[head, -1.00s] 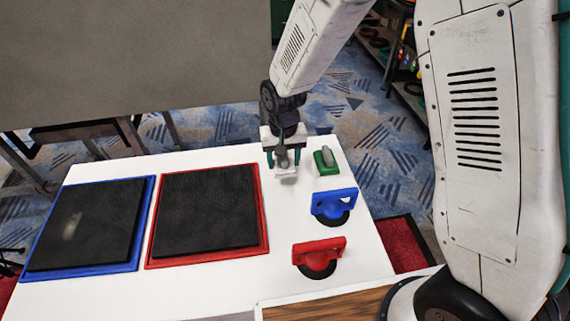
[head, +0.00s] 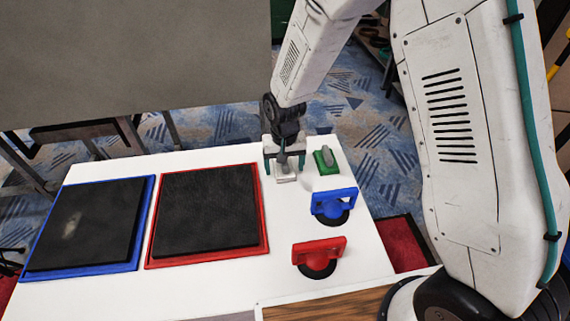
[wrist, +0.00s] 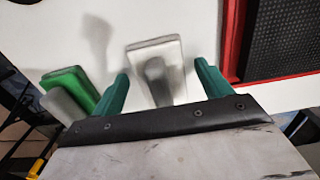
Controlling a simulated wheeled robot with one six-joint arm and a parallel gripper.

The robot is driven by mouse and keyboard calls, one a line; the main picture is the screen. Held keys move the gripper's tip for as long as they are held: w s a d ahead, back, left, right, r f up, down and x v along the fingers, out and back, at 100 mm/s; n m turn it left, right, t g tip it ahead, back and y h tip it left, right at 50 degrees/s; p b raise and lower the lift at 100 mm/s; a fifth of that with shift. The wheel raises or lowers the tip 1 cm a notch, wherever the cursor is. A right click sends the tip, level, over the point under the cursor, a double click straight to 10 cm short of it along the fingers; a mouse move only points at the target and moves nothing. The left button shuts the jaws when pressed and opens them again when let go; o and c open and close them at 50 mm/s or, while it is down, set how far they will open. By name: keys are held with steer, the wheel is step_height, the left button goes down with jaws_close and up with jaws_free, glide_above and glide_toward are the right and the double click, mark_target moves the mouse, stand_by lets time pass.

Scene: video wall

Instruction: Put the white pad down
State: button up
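The white pad (head: 287,178) lies on the white table right of the red-framed panel. In the wrist view the white pad (wrist: 171,52) shows its grey upright handle between my fingers. My gripper (head: 285,162) is directly over the pad. In the wrist view my gripper (wrist: 163,84) has its two teal fingers apart, one on each side of the handle, with a visible gap on both sides. The pad looks flat on the table.
A green pad (head: 326,161) with a grey handle is close on the right. A blue handled piece (head: 334,203) and a red one (head: 319,252) stand nearer. Red-framed (head: 264,240) and blue-framed (head: 84,271) dark panels fill the left. A grey board (head: 130,60) hangs behind.

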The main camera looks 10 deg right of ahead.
steer(key=s+d+r, duration=0.2)
steer(key=d+r, duration=0.1)
steer(key=r, duration=0.7)
steer(key=s+d+r, duration=0.3)
steer(key=r, duration=0.8)
steer(key=s+d+r, duration=0.3)
steer(key=s+d, duration=0.1)
steer(key=s, duration=0.3)
steer(key=s+d+r, duration=0.3)
steer(key=s, duration=0.5)
steer(key=s+d+r+t, duration=0.1)
steer(key=s+d+r, duration=0.2)
steer(key=s, duration=0.5)
steer(key=shift+d+r, duration=0.2)
steer(key=shift+d, duration=0.6)
